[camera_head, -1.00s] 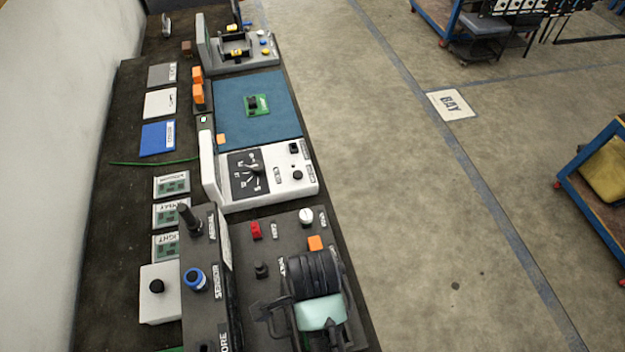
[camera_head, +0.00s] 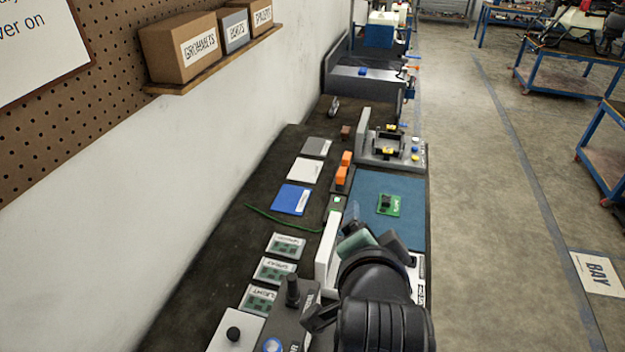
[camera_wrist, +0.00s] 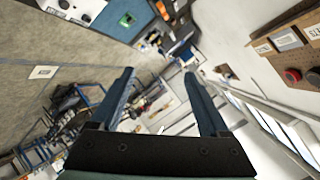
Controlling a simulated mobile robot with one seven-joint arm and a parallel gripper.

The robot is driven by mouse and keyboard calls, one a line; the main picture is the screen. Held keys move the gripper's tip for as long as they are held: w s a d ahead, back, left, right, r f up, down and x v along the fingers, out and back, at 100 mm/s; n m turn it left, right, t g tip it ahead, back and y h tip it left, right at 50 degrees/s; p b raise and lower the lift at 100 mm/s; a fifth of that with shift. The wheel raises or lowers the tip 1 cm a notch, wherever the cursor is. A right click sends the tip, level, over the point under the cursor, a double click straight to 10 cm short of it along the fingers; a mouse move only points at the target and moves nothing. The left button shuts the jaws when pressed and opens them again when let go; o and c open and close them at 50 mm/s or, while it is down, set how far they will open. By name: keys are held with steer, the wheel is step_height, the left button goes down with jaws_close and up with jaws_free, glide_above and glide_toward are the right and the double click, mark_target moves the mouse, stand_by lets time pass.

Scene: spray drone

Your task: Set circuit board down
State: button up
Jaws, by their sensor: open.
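A small green circuit board (camera_head: 388,206) with a black block on it lies flat on the blue mat (camera_head: 407,187). It also shows near the top of the wrist view (camera_wrist: 127,19), on the mat. My gripper (camera_wrist: 159,76) is open in the wrist view, with nothing between its two blue fingers. It points out over the room, apart from the board. In the head view my arm stands near the front of the mat and hides part of the bench; the fingertips are hard to make out there.
Several labelled cards with green boards, one a LIGHT card (camera_head: 258,299), lie left of my arm. A blue plate (camera_head: 291,199) and a green cable (camera_head: 270,219) lie behind them. A grey fixture (camera_head: 392,150) stands beyond the mat. Orange blocks (camera_head: 343,173) stand at its left.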

steer(key=a+r+n+t, duration=0.2)
steer(key=r+t, duration=0.1)
steer(key=r, duration=0.6)
steer(key=a+r+n+t, duration=0.2)
steer(key=r+n+t, duration=0.1)
steer(key=r, duration=0.7)
steer(key=s+a+r+n+t+y, duration=0.1)
steer(key=s+a+r+n+t, duration=0.1)
steer(key=r, duration=0.8)
steer(key=s+a+r+n+t+y, duration=0.1)
steer(key=s+a+r+n+t, duration=0.1)
steer(key=s+r+n+t, duration=0.2)
steer(key=s+r+t, duration=0.3)
steer(key=s+r, duration=0.1)
steer(key=r, duration=0.2)
steer(key=shift+s+r+n, duration=0.2)
steer(key=shift+s+n, duration=0.1)
steer(key=shift+s, duration=0.05)
steer(key=shift+a, duration=0.1)
